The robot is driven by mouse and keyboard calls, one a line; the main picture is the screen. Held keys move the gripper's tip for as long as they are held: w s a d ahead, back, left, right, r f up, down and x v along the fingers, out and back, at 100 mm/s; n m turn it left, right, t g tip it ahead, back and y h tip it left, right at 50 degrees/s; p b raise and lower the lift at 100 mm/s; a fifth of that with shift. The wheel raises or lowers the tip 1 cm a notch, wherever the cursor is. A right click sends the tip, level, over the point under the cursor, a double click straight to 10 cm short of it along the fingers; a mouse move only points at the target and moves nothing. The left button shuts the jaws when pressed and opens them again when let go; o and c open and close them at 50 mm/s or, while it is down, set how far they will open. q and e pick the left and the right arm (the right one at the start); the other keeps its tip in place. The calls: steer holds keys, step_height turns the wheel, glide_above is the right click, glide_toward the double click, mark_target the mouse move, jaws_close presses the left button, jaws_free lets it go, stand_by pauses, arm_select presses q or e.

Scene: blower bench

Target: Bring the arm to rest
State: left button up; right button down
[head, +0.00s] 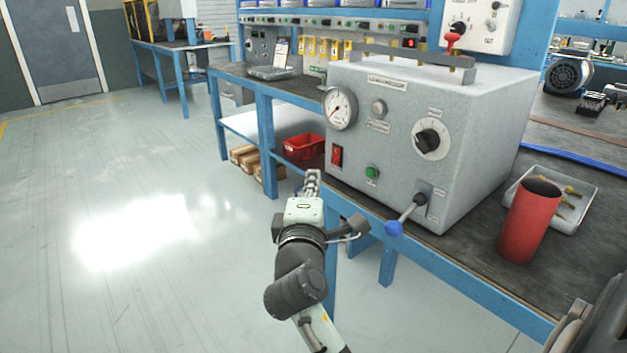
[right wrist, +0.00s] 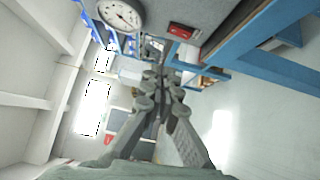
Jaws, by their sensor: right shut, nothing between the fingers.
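My right gripper (head: 312,182) is in the middle of the head view, in front of the bench's front edge and to the left of the grey blower box (head: 385,115). In the right wrist view its fingers (right wrist: 158,80) are together with nothing between them. The box has a round gauge (head: 340,108), a red rocker switch (head: 337,156), a green button (head: 372,172), a black knob (head: 428,138) and a lever with a blue ball (head: 394,228). The gauge also shows in the right wrist view (right wrist: 120,14). My left gripper is not in view.
A red cylinder (head: 528,222) stands on the bench to the right of the box, beside a tray (head: 592,184) with brass pieces. The blue bench frame (head: 470,285) runs along the front. A red bin (head: 303,147) is on the lower shelf. The floor at left is clear.

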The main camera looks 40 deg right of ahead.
steer(key=s+a+f+m+g+y, duration=0.1)
steer(key=s+f+m+g+y, duration=0.15)
steer(key=f, duration=1.05)
steer(key=s+a+f+m+g+y, duration=0.1)
steer(key=s+f+g+y, duration=0.25)
steer(key=f, duration=0.95)
steer(key=s+a+f+m+g+y, duration=0.1)
steer(key=s+f+m+g+y, duration=0.1)
steer(key=s+f, duration=0.5)
steer(key=s+a+f+m+g+y, duration=0.2)
steer(key=s+f+m+g, duration=0.1)
steer(key=s+f, duration=0.4)
steer(key=shift+a+f, duration=0.25)
steer(key=shift+f, duration=0.6)
steer(key=shift+s, duration=0.1)
